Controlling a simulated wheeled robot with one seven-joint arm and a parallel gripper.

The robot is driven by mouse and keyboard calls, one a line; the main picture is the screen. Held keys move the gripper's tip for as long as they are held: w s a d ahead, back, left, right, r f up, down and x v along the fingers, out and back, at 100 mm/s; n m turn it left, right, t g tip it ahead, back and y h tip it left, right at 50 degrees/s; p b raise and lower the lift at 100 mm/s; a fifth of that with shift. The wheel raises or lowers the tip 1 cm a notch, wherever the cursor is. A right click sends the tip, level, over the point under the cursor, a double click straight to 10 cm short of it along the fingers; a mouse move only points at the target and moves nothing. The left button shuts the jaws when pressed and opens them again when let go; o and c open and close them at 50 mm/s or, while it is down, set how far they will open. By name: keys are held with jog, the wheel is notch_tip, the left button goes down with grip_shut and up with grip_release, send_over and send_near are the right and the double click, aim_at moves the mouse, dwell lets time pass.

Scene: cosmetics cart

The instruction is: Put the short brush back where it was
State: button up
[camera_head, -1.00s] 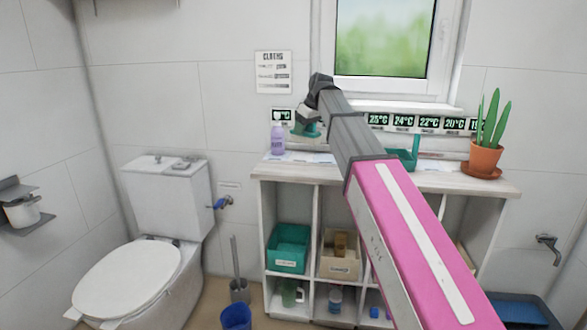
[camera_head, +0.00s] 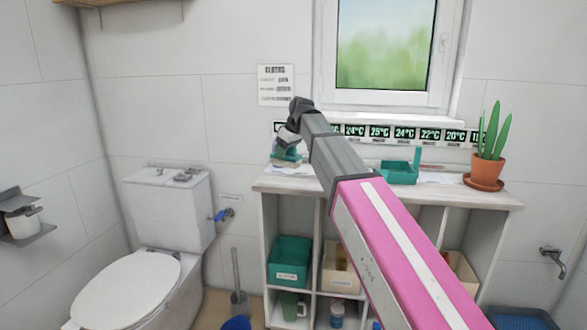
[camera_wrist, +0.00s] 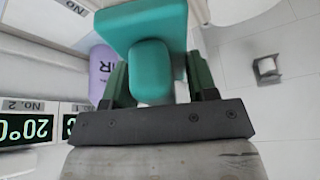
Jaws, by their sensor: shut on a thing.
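My gripper (camera_wrist: 158,88) is shut on a teal thing with a rounded handle and a wider flat block, seemingly the short brush (camera_wrist: 150,62). Its bristles cannot be made out. In the head view my gripper (camera_head: 288,150) is at the left end of the shelf top (camera_head: 310,185), close to the wall. I cannot tell whether the brush touches the shelf. A second teal piece (camera_head: 400,173) with an upright part stands farther right on the shelf top.
A purple bottle (camera_wrist: 101,72) is close beside my gripper in the wrist view. A potted plant (camera_head: 487,160) stands at the right end of the shelf. Temperature signs (camera_head: 402,134) line the wall. Bins, including a teal one (camera_head: 289,262), fill the compartments. A toilet (camera_head: 140,270) stands left.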

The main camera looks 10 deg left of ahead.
jog(key=w+d+f, duration=0.1)
jog(key=w, duration=0.1)
jog(key=w+d+f, duration=0.1)
jog(key=f, duration=0.1)
jog(key=shift+w+d, duration=0.35)
jog(key=shift+w, duration=0.05)
jog(key=shift+f, duration=1.9)
jog(key=o, duration=0.9)
jog(key=shift+f, duration=0.15)
jog(key=v, duration=1.2)
